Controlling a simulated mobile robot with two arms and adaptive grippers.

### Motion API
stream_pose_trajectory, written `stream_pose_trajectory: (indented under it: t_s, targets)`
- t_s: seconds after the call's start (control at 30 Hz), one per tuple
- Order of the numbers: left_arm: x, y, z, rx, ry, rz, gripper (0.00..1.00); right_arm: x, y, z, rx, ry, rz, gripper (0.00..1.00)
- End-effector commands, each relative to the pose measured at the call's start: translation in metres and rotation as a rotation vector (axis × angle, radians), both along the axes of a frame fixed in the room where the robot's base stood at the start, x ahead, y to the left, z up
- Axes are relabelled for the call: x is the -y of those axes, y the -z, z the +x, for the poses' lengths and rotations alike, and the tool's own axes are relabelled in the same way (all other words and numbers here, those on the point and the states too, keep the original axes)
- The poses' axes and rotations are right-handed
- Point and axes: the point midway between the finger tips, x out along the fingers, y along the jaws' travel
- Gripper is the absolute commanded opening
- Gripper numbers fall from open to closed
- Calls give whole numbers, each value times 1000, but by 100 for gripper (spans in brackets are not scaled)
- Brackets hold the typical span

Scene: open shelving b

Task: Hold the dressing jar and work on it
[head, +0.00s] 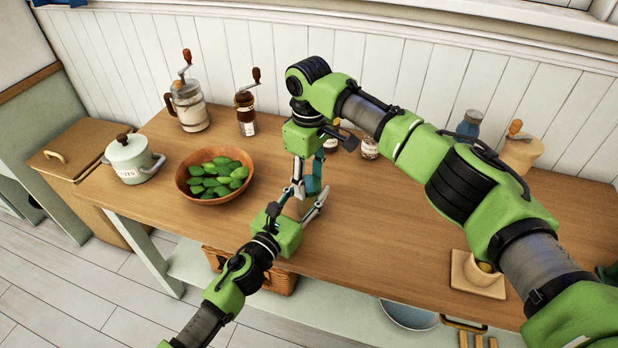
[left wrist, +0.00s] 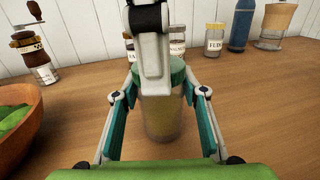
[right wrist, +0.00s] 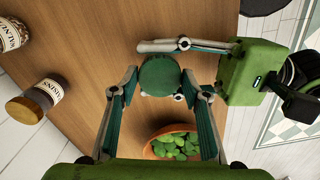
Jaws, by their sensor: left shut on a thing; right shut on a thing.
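The dressing jar (left wrist: 162,112) is a clear jar with yellowish contents and a green lid (right wrist: 160,76), upright at the wooden counter. In the head view it is mostly hidden by my grippers. My left gripper (head: 303,208) comes in low from the front and is shut around the jar's body, with a finger on each side in the left wrist view. My right gripper (head: 306,182) points down from above and is shut on the lid, its fingers on opposite sides in the right wrist view (right wrist: 160,85).
A wooden bowl (head: 212,199) of green leaves stands left of the jar, with a lidded pot (head: 131,160) farther left. Two grinders (head: 187,104) (head: 246,112) stand behind. Small labelled jars (head: 369,147) are close behind my right gripper. The counter's middle right is clear.

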Motion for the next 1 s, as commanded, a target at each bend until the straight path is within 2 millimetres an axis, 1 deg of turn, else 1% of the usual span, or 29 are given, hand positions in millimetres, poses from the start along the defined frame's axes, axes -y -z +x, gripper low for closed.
stream_pose_trajectory:
  t_s: [0.1,0.2,0.3,0.47,0.5,0.53,0.57,0.87,1.0]
  targets:
    - [0,0,0,1,0,-1,0,-2,1,-1,-3,236,3,17]
    - [0,-1,0,1,0,0,0,-2,1,-1,-4,425,3,17]
    - [0,-1,0,1,0,0,0,-2,1,-1,-3,574,3,17]
    - [0,-1,0,1,0,0,0,-1,0,0,0,571,2,17]
    - [0,-1,0,1,1,0,0,-1,0,0,0,571,2,53]
    - [0,-1,0,1,1,0,0,-1,0,0,1,570,2,61]
    - [0,-1,0,1,1,0,0,-1,0,0,1,570,2,62]
    - [0,-1,0,1,1,-1,0,-1,0,0,1,569,1,62]
    - [0,-1,0,1,1,-1,0,-1,-9,1,1,569,1,62]
